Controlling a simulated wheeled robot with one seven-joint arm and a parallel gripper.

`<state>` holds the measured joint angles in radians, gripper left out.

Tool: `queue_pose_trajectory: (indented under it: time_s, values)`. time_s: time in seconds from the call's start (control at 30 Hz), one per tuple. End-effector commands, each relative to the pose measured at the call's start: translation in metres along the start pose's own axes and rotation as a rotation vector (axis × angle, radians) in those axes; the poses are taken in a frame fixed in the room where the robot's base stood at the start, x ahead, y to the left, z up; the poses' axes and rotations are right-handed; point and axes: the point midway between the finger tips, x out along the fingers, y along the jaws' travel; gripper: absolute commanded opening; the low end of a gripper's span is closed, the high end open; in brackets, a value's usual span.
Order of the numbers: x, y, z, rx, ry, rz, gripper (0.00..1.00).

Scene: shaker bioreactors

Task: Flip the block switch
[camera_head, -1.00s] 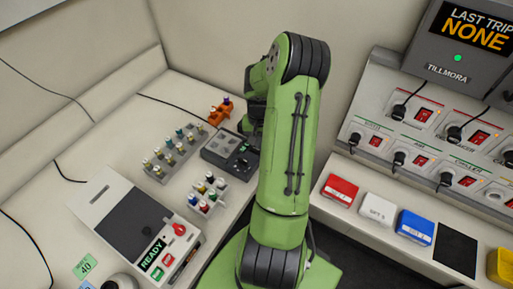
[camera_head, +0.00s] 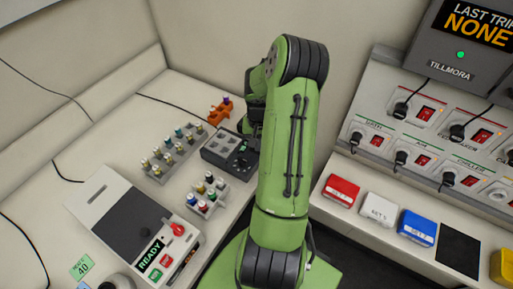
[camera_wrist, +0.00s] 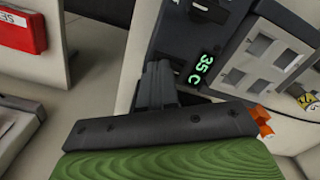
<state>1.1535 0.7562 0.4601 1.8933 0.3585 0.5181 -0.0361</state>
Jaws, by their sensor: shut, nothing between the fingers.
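The dark grey block (camera_head: 222,150) sits on the left bench, with a pale face of square wells and a control side. In the wrist view the block (camera_wrist: 262,22) shows a green "35 C" display (camera_wrist: 201,69) and a black control (camera_wrist: 207,10) with a pale mark at the top edge. I cannot tell whether that control is the switch. My gripper (camera_wrist: 156,72) is shut and empty, with its fingertips beside the block's display side. Contact is not clear. In the head view my green arm partly hides the gripper and the block's right end.
Vial racks (camera_head: 173,152) and (camera_head: 207,195) stand near the block, with an orange holder (camera_head: 220,111) behind it. A white device (camera_head: 135,222) reading "READY" lies in front. At right are red-switched sockets (camera_head: 425,113) and red, white and blue boxes (camera_head: 341,190).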

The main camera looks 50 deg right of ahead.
Motion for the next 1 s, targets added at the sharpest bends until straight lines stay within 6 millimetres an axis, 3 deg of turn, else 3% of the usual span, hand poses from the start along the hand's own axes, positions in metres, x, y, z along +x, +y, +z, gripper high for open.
queue_pose_trajectory:
  time_s: [0.23, 1.0]
  values:
    - [-0.004, 0.000, 0.000, 0.000, 0.000, 0.000, 0.00]
    - [-0.072, 0.000, 0.000, 0.000, 0.000, 0.000, 0.00]
